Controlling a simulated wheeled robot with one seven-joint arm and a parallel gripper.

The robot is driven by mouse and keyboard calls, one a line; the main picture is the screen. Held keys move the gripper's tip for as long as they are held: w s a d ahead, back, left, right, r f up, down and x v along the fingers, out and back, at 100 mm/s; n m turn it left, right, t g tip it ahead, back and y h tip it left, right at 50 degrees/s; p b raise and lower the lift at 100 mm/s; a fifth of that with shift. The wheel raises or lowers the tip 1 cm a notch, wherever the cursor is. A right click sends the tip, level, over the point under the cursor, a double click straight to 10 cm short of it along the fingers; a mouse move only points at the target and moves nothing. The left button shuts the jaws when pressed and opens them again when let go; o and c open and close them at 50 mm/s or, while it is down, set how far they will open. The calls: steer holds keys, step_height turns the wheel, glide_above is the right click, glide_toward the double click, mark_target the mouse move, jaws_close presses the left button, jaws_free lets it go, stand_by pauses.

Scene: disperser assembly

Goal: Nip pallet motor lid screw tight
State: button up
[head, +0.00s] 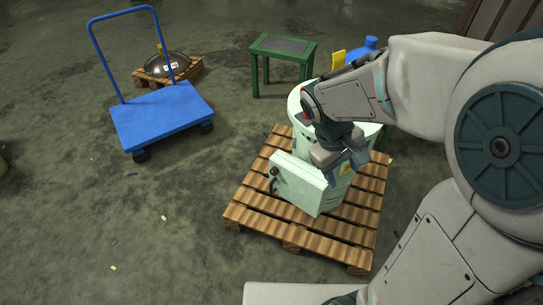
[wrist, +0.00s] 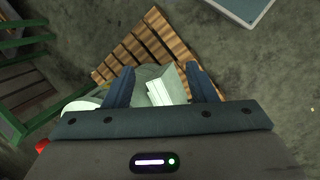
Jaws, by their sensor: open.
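The wooden pallet (head: 355,236) stands on the floor at the centre right of the head view, and its slats (wrist: 150,42) show in the wrist view. On it is a pale green round motor housing (head: 303,104) with a box-shaped part (head: 296,184) on its front. My gripper (head: 345,168) is above the housing, near the top edge of the box, and hides part of both. In the wrist view its two fingers (wrist: 160,68) are apart, with pale green surfaces below between them. I see nothing held. I cannot make out the lid screw.
A blue platform cart (head: 163,114) stands to the left. A green table (head: 284,44) is behind the pallet. A small pallet (head: 148,79) with a metal dome (head: 172,64) lies at the back left. The floor left of the main pallet is mostly clear.

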steer(key=w+a+f+n+h+b, duration=0.2)
steer(key=w+f+n+b, duration=0.15)
steer(key=f, duration=0.35)
steer(key=w+a+f+n+h+b, duration=0.2)
steer(key=w+f+n+h, duration=0.15)
steer(key=f, duration=0.25)
steer(key=n+t+h+b, duration=0.1)
steer(key=n+t+b, duration=1.1)
steer(key=n+t, duration=0.4)
glide_toward(272, 173)
steer(key=shift+n+g, duration=0.3)
steer(key=shift+g, duration=0.4)
steer(key=b+x, duration=0.1)
steer(key=x, duration=0.1)
steer(key=b+x, duration=0.1)
steer(key=x, duration=0.2)
steer(key=r+b+x, duration=0.1)
steer(key=x, duration=0.2)
steer(key=shift+w, duration=0.25)
steer(key=c, duration=1)
